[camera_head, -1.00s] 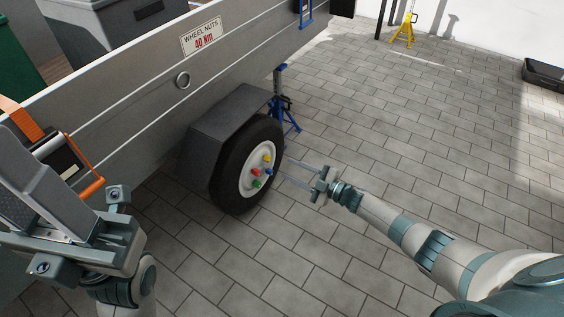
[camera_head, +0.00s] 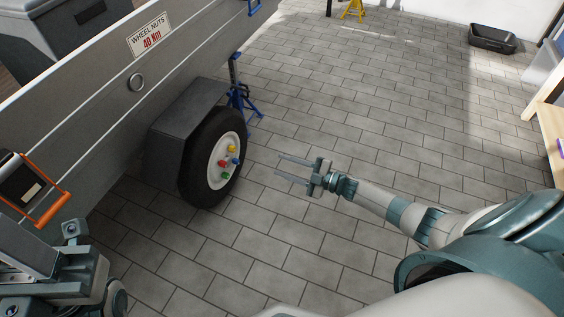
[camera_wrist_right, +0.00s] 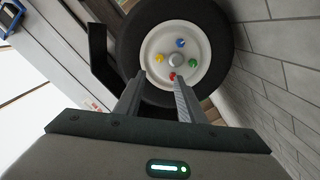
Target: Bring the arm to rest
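My right gripper (camera_head: 279,165) is open and empty, its two thin fingers pointing left toward the trailer wheel (camera_head: 212,158), with a clear gap between in the head view. In the right wrist view the fingers (camera_wrist_right: 160,78) stand apart in front of the wheel (camera_wrist_right: 178,45). The wheel's pale hub carries red, green, yellow and blue nuts. My left arm (camera_head: 75,275) is at the lower left edge, beside a dark item with an orange handle (camera_head: 50,207); its fingers cannot be made out.
The grey trailer (camera_head: 100,110) fills the left side, with a black fender (camera_head: 180,115) over the wheel. A blue stand (camera_head: 238,95) is behind the wheel. A wooden bench (camera_head: 555,130) is at the right edge. A black tray (camera_head: 492,38) lies far off. The paved floor between is clear.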

